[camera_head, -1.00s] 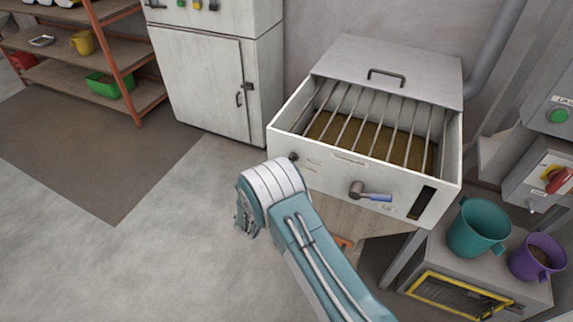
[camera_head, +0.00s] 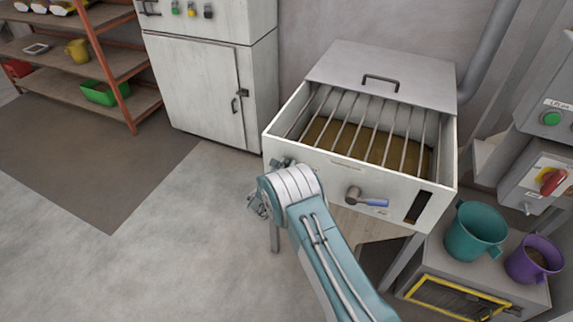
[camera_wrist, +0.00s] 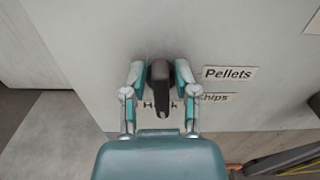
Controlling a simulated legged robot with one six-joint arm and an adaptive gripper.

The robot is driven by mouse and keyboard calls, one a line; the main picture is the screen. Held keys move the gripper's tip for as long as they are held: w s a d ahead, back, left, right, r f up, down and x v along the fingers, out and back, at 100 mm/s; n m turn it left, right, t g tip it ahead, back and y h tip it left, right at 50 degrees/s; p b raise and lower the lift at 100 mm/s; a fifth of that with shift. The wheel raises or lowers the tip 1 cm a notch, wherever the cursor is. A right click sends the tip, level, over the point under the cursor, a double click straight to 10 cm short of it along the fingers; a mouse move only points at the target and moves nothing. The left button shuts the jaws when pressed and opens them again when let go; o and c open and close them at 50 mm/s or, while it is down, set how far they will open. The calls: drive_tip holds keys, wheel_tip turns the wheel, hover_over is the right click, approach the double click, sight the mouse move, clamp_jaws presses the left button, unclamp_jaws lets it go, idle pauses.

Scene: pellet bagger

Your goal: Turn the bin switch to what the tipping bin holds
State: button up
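The tipping bin (camera_head: 430,205) is a pale box with bars over its open top. Golden-brown material (camera_head: 375,142) lies beneath the bars; its grain is too fine to identify. In the wrist view the bin switch (camera_wrist: 160,72) is a dark knob on a pale panel, its narrow end toward the bottom. Labels beside it read "Pellets" (camera_wrist: 229,73) and partly "chips" (camera_wrist: 214,98); another below is mostly covered by the knob. My gripper (camera_wrist: 160,76) is open, with a finger on each side of the knob. In the head view my gripper (camera_head: 258,203) is at the bin's left front, partly hidden.
A teal jug (camera_head: 476,232) and a purple jug (camera_head: 533,260) stand on a grey box at right. A cabinet (camera_head: 195,90) stands behind left.

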clamp_jaws()
drive_tip(key=shift+s+f+m, duration=0.2)
drive_tip(key=shift+f+m, duration=0.05)
drive_tip(key=shift+m, duration=0.05)
drive_tip(key=o, duration=0.6)
unclamp_jaws()
drive_tip(key=shift+w, duration=0.1)
drive_tip(key=shift+r, duration=0.1)
drive_tip(key=shift+s+a, duration=0.15)
drive_tip(key=shift+s, duration=0.1)
drive_tip(key=v, duration=1.1)
drive_tip(key=shift+s+a, duration=0.1)
drive_tip(key=shift+s, duration=0.1)
